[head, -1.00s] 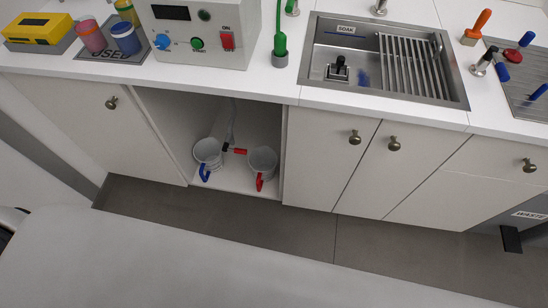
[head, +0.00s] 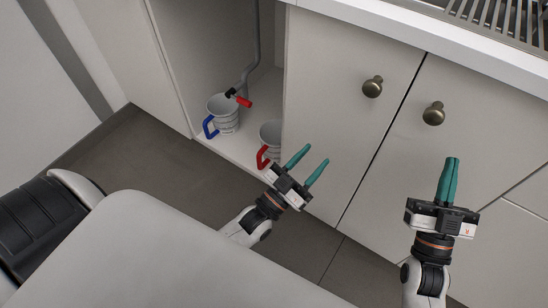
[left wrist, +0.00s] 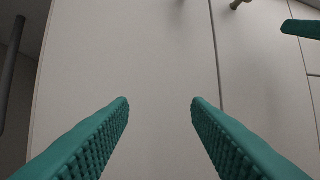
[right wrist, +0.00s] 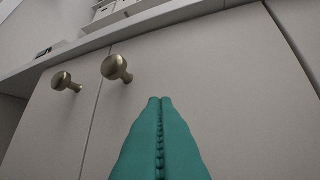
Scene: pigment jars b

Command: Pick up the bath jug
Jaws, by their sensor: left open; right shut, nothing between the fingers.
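Two whitish jugs stand upright on the floor of the open cupboard in the head view. One has a blue handle (head: 223,112); the other has a red handle (head: 270,132) and is partly hidden by the door panel to its right. I cannot tell which is the bath jug. My left gripper (head: 314,160) is open and empty, just right of the red-handled jug and in front of the closed door. The left wrist view (left wrist: 160,100) shows only door between its fingers. My right gripper (head: 452,160) is shut and empty, further right, before the doors.
A grey pipe (head: 252,50) with a red-handled valve (head: 243,101) runs down inside the cupboard, behind the jugs. Closed doors with round knobs (head: 372,87) (head: 433,113) stand to the right. The counter edge (head: 440,30) overhangs above. Bare floor (head: 130,150) lies in front.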

